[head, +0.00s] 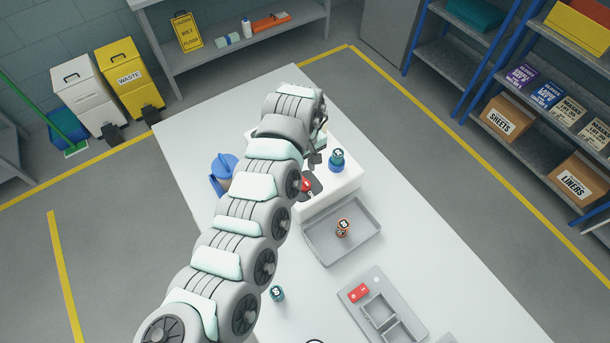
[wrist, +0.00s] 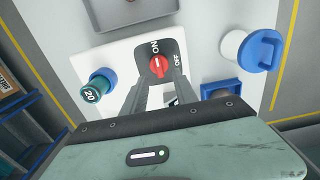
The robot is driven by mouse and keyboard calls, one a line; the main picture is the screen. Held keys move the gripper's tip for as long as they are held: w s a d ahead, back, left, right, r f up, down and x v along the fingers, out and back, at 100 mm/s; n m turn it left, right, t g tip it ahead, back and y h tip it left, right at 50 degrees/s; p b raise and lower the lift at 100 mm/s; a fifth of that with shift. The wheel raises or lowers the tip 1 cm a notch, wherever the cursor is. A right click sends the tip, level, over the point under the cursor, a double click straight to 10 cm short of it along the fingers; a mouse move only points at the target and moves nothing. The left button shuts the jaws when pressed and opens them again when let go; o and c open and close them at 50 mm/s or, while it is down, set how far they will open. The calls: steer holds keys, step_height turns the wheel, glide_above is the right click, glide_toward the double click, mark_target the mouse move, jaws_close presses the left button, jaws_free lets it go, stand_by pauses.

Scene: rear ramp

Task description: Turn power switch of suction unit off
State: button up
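The suction unit is a white box (head: 340,193) on the table; its top also shows in the wrist view (wrist: 108,57). On it sits a dark switch plate (wrist: 171,50) marked ON and OFF, with a red rotary knob (wrist: 158,66) whose pale mark points towards ON. The knob shows partly beside my arm in the head view (head: 306,184). My gripper (wrist: 160,78) is open, with its fingertips close to the knob, one on each side. A gap shows between the fingers. I cannot tell whether they touch the knob.
A teal canister (wrist: 93,91) stands on the unit beside the switch. A blue-and-white container (wrist: 247,49) is on the other side.

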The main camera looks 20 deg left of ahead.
mark_target(304, 181)
step_height(304, 181, down, 6)
steer(key=shift+f+p, duration=0.1)
steer(key=shift+p, duration=0.25)
steer(key=shift+c, duration=0.3)
jaws_close()
